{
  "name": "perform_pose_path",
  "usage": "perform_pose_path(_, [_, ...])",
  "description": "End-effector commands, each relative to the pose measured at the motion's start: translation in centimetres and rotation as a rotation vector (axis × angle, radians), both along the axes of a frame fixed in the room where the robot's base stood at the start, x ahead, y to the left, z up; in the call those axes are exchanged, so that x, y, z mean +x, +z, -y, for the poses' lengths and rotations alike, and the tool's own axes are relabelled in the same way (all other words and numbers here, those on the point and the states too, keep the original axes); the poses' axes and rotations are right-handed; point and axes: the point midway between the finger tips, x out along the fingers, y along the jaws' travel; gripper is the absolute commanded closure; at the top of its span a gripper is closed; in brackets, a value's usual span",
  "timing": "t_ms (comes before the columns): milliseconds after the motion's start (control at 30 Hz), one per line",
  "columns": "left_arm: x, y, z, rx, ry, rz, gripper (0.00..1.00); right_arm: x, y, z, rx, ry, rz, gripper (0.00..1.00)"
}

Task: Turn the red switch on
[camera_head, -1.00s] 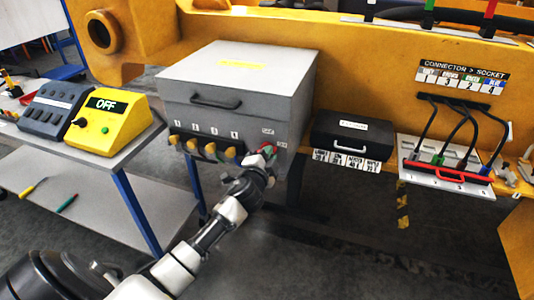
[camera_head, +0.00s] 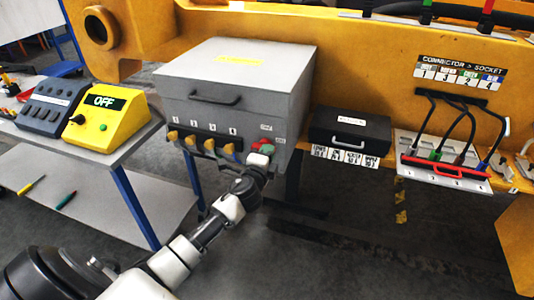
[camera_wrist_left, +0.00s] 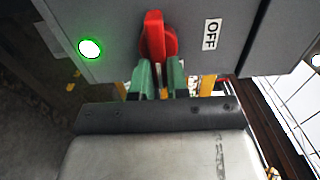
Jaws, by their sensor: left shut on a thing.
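The red switch (camera_head: 258,142) is on the front of the grey box (camera_head: 232,75), at its lower right. In the left wrist view the red handle (camera_wrist_left: 154,36) stands upright in the picture, beside a white OFF label (camera_wrist_left: 211,34). My left gripper (camera_head: 262,153) is at the switch. Its green fingers (camera_wrist_left: 159,72) are shut on the lower part of the red handle, one on each side in the wrist view. A green lamp (camera_wrist_left: 90,48) glows left of the handle there. The right gripper is not in view.
Several yellow knobs (camera_head: 209,145) line the box front left of the switch. A yellow control box (camera_head: 104,122) with an OFF display stands on the left bench. A black case (camera_head: 351,132) and a cable panel (camera_head: 442,160) are to the right.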

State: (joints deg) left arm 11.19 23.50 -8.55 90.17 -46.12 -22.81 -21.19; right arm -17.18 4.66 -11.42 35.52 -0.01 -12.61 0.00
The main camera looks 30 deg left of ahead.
Motion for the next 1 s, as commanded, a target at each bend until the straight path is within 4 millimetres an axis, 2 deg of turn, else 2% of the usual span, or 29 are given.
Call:
perform_pose_path(267, [0.0, -0.2, 0.0, 0.009, 0.0, -0.004, 1.0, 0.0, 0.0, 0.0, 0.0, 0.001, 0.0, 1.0])
perform_pose_path(300, [0.0, -0.2, 0.0, 0.009, 0.0, -0.004, 0.83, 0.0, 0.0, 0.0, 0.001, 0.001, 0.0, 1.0])
perform_pose_path(467, [0.0, -0.1, 0.0, 0.007, 0.0, -0.004, 0.6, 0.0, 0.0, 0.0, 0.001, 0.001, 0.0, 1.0])
perform_pose_path(767, [-0.2, -0.1, 0.0, 0.005, 0.0, -0.002, 0.6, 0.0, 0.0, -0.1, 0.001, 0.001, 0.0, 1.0])
perform_pose_path(867, [-1.0, -0.2, 0.2, 0.004, 0.0, -0.003, 0.6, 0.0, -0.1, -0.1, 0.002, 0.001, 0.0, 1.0])
perform_pose_path(1000, [-3.2, -0.3, 0.8, 0.004, -0.002, -0.004, 0.6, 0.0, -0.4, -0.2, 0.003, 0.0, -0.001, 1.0])
